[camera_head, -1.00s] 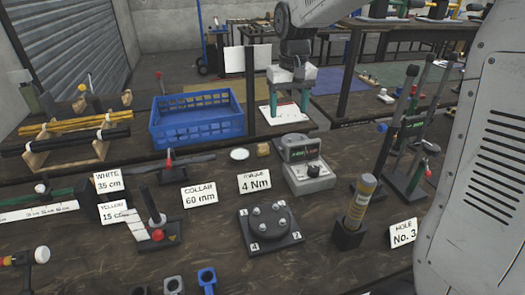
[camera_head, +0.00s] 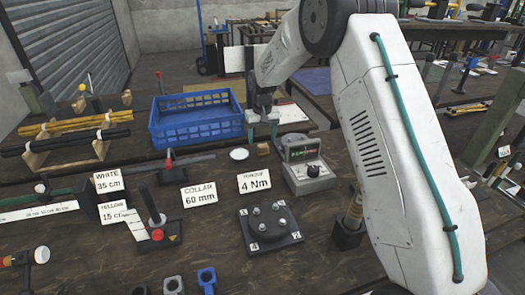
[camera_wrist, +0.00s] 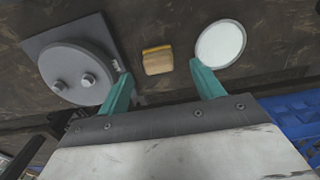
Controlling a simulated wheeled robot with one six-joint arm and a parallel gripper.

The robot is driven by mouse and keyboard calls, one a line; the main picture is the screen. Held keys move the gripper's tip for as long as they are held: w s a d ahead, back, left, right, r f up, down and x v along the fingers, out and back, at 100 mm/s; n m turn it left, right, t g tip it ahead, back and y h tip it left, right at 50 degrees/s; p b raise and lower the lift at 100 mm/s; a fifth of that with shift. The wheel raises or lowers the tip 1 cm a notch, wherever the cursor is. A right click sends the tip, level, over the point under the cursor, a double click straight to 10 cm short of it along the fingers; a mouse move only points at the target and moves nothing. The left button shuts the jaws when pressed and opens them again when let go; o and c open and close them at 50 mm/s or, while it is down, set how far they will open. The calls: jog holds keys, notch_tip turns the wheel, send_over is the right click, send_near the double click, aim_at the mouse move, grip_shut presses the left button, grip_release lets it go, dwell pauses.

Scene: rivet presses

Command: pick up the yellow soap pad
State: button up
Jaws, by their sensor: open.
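The yellow soap pad (camera_head: 263,149) is a small block lying on the dark wooden bench, between a white round disc and a grey tester. In the wrist view the pad (camera_wrist: 157,60) shows a yellow layer over a tan-brown one. It lies ahead of my gripper (camera_wrist: 160,75), between the lines of the two teal fingers and apart from both. My gripper (camera_head: 262,137) is open and empty, pointing down above the pad in the head view. The height left between fingertips and pad is hard to tell.
The grey tester (camera_head: 308,170) stands close on the pad's right, the white disc (camera_head: 239,154) on its left. A blue crate (camera_head: 190,127) stands behind to the left. Sign cards and a round plate with bolts (camera_head: 270,225) are in front.

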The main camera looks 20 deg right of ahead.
aim_at(263, 145)
notch_tip(263, 145, down, 4)
jog(key=shift+d+f, duration=0.1)
jog(key=shift+f, duration=0.05)
jog(key=c, duration=1.1)
jog(key=shift+o, duration=0.2)
notch_tip(263, 145, up, 10)
jog(key=shift+r, duration=0.1)
jog(key=shift+o, duration=0.4)
